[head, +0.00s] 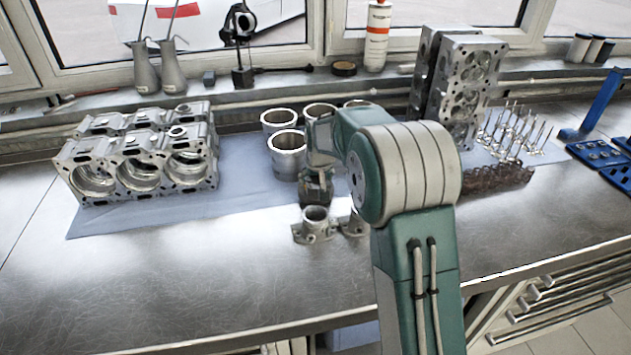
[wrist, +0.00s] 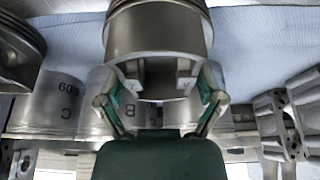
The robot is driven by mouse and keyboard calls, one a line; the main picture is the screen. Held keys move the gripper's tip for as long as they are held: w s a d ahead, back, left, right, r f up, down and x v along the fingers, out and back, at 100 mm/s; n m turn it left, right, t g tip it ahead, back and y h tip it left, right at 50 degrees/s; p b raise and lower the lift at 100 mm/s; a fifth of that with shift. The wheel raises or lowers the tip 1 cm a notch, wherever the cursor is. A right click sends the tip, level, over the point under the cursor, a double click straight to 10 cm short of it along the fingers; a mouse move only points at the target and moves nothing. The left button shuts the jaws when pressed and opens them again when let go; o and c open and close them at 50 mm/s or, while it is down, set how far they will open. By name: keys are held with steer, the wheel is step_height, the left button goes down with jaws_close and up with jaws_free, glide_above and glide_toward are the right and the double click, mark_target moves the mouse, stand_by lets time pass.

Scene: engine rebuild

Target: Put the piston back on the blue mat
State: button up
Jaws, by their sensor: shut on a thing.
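The piston (wrist: 160,38), a grey metal cylinder with ring grooves, is held between the two green fingers of my gripper (wrist: 160,92) in the wrist view. The fingers are shut on its lower skirt, one on each side. The pale blue mat (head: 235,203) lies along the bench in the head view; it also shows behind the piston in the wrist view (wrist: 258,45). Whether the piston touches the mat I cannot tell.
Cylinder liners (head: 287,160) stand on the mat beside my gripper. Flanged metal parts (head: 315,228) sit just in front. An engine block (head: 135,165) is at left, cylinder heads (head: 470,85) and valves (head: 520,130) at right. Another piston (wrist: 15,45) shows at the wrist view's left. The front bench is clear.

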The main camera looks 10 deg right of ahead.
steer(key=shift+f, duration=0.45)
steer(key=o, duration=1)
steer(key=shift+f, duration=0.1)
steer(key=shift+o, duration=0.2)
